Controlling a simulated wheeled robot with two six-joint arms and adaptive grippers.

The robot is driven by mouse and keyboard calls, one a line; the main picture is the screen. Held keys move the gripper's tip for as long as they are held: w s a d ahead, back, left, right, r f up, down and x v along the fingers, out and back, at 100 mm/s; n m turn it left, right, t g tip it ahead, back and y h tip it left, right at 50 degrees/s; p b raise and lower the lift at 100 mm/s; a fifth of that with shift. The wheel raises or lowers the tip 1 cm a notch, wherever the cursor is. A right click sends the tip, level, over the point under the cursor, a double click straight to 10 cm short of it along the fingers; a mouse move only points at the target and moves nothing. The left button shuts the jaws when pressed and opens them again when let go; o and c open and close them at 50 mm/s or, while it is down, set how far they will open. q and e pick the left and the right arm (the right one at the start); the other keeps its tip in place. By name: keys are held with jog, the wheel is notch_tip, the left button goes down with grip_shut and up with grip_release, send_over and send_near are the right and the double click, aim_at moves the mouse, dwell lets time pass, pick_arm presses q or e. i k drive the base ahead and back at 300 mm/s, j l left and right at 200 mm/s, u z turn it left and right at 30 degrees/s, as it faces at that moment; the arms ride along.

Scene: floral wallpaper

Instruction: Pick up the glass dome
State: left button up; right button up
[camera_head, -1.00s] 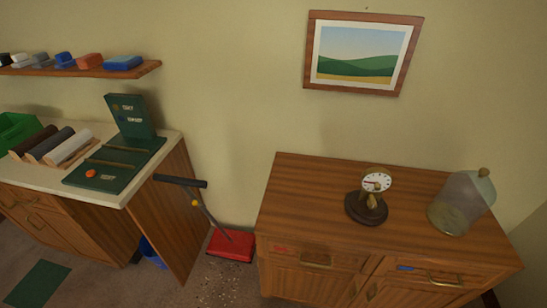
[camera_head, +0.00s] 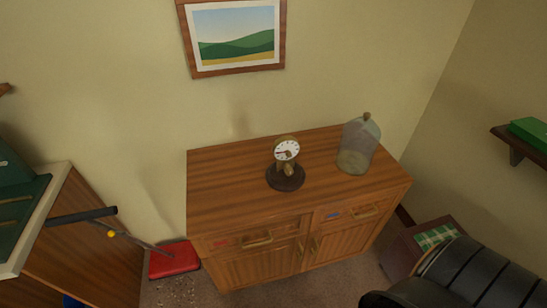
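The glass dome (camera_head: 358,146) is a clear bell-shaped cover with a brown knob on top. It stands upright on the right part of the wooden cabinet's top (camera_head: 229,179). A small clock (camera_head: 286,163) with a white dial and a dark round base stands to its left, uncovered and apart from the dome. Neither of my grippers is in view.
A red floor sweeper (camera_head: 175,259) stands left of the cabinet, its dark handle angled toward the left counter. A black ribbed chair (camera_head: 470,277) and a box with green checked cloth (camera_head: 430,241) are at lower right. A shelf (camera_head: 518,146) juts from the right wall.

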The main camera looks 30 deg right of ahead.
aim_at(361, 136)
jog(key=z, duration=1.7)
